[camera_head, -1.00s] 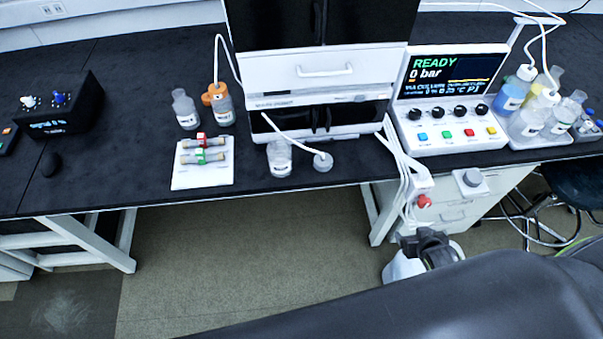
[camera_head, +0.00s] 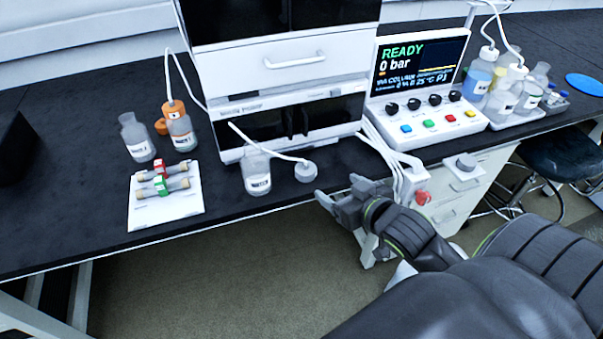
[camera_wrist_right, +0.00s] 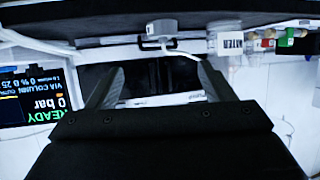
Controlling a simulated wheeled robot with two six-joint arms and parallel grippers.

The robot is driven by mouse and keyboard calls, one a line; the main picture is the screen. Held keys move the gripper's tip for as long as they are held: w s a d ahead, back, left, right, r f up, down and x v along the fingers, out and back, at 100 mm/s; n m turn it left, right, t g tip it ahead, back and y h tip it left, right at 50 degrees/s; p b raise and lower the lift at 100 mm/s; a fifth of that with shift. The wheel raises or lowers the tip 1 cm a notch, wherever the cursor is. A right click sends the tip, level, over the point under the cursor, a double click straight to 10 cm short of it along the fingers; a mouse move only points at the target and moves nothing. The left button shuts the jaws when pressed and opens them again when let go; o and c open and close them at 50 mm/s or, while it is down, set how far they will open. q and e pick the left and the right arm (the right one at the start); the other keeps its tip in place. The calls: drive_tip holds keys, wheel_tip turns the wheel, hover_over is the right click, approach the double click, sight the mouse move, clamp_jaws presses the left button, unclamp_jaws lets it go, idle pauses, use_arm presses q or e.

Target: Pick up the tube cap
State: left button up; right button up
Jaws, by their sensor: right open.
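The tube cap (camera_head: 305,172) is a small pale grey cap with a white tube running into it. It rests on the black bench near the front edge, just right of a clear labelled bottle (camera_head: 257,175). In the right wrist view the cap (camera_wrist_right: 160,30) appears upside down at the top, above the space between the fingers, with the tube trailing from it. My right gripper (camera_head: 339,191) is open and empty, to the right of the cap and nearer the front edge, apart from it. Its two fingers also show in the wrist view (camera_wrist_right: 158,88). My left gripper is out of view.
A white instrument stack (camera_head: 302,77) stands behind the cap. A control panel (camera_head: 425,118) and a bottle tray (camera_head: 520,120) are to the right. A white pad (camera_head: 143,212) with two columns lies left. White cables hang beside a red knob (camera_head: 422,197).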

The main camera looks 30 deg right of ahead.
approach(306, 169)
drive_tip(key=x, duration=0.3)
drive_tip(key=b+x, duration=0.1)
drive_tip(key=x, duration=0.1)
drive_tip(key=shift+d, duration=0.3)
drive_tip(key=shift+a+x, duration=0.15)
drive_tip(key=shift+x, duration=1.2)
drive_tip(key=shift+a+x, duration=0.1)
drive_tip(key=shift+x, duration=1.25)
drive_tip(key=shift+f, duration=0.1)
drive_tip(key=shift+s, duration=0.1)
drive_tip(key=c, duration=1.1)
drive_tip(key=shift+o, duration=0.2)
